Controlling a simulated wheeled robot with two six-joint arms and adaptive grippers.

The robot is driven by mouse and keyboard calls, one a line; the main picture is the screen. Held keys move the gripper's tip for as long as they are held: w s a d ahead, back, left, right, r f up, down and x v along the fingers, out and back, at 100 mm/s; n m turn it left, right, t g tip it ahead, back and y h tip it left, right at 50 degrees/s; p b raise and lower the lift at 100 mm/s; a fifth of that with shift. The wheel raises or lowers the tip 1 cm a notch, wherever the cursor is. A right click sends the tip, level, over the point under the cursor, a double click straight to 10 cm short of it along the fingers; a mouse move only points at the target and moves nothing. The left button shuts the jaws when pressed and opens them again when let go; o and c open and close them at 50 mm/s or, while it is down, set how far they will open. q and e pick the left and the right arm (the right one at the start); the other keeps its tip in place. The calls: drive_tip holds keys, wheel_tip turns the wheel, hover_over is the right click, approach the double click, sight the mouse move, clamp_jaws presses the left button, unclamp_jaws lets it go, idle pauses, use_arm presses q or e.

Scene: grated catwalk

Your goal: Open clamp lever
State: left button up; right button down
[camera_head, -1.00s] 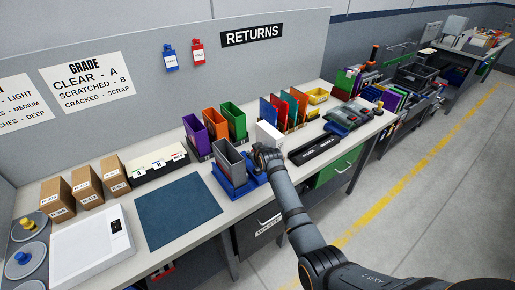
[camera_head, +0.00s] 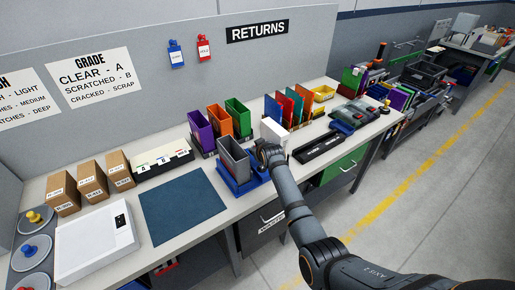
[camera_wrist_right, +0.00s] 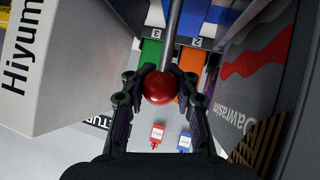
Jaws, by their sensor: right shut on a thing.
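In the wrist view a red ball knob (camera_wrist_right: 160,88) sits on the end of a grey metal rod (camera_wrist_right: 173,35), the clamp lever. My right gripper (camera_wrist_right: 160,92) has a finger on each side of the knob and is shut on it. In the head view my right gripper (camera_head: 264,152) is at the blue clamp base (camera_head: 241,183), just right of the grey bin (camera_head: 233,152) that stands in it. The knob and lever are hidden there behind my gripper. My left gripper is not in view.
A white box (camera_head: 274,132) stands close behind my right gripper. Purple, orange and green bins (camera_head: 219,122) stand behind the grey bin. A black tray (camera_head: 317,148) lies to the right. A dark blue mat (camera_head: 184,204) lies bare to the left.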

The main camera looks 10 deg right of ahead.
drive_tip(key=shift+a+r, duration=0.1)
drive_tip(key=c, duration=1)
unclamp_jaws()
drive_tip(key=shift+a, duration=0.15)
drive_tip(key=v, duration=1.2)
